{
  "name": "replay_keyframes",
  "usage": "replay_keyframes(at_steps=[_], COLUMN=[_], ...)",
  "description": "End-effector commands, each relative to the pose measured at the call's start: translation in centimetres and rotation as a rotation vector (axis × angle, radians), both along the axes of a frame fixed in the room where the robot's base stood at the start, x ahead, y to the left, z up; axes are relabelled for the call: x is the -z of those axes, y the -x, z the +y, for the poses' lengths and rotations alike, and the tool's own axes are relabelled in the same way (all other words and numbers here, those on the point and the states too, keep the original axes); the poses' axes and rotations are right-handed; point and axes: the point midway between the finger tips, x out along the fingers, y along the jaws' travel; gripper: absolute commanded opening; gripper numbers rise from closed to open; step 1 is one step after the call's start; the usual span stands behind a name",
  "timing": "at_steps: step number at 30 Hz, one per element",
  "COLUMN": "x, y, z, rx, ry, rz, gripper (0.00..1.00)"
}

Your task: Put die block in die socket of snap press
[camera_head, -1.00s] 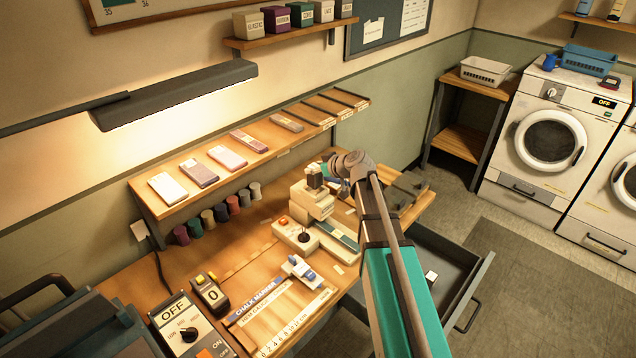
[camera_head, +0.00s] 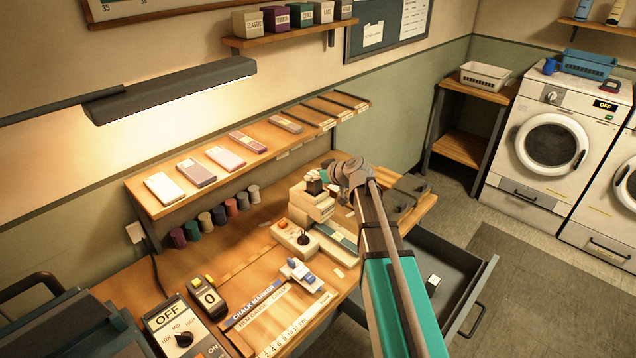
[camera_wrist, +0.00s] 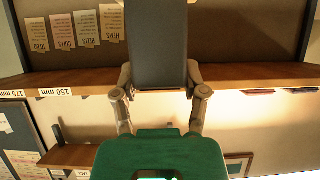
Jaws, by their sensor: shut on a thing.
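A cream snap press (camera_head: 318,208) stands toward the back of the workbench. My gripper (camera_head: 319,180) is at its top in the head view, small and partly hidden by my wrist. In the wrist view my gripper (camera_wrist: 160,76) has its two fingers against the sides of a dark grey block, which looks like the die block (camera_wrist: 160,48). The die socket is not clearly visible, and I cannot tell whether the block touches the press.
Several dark blocks (camera_head: 410,188) lie at the bench's right end. A shelf (camera_head: 228,172) with phone-like slabs runs behind. An open drawer (camera_head: 478,285) juts out right, holding a small white item.

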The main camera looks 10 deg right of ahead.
Motion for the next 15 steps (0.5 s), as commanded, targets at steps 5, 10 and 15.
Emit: replay_keyframes(at_steps=[5,10,15], x=[1.19,1.18,1.14], y=[0.00,-0.01,0.00], z=[0.01,0.02,0.02], rx=[0.000,0.000,0.000], ry=[-0.001,-0.001,0.000], rz=[-0.001,-0.001,0.000], gripper=[0.00,0.00,0.00])
